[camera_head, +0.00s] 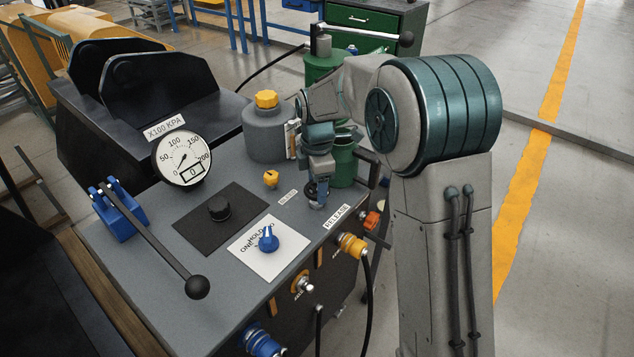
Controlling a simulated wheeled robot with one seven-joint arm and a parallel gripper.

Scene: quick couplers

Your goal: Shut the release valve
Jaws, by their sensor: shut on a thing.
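My gripper (318,200) points down at the right part of the grey console top (240,135), just behind the white RELEASE label (336,215). Its fingers are closed around the release valve's knob beside that label. The fingers and wrist hide most of the knob, so I cannot tell its angle. The round pressure gauge (183,157), marked x100 kPa, shows 0 in its small window, and its needle points to the lower left.
A black lever with a ball end (197,287) crosses the console's left side. A blue selector knob (268,239), a black knob (219,208) and a small yellow knob (271,178) stand left of my gripper. A grey tank with a yellow cap (266,99) and green cylinders (326,66) stand behind.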

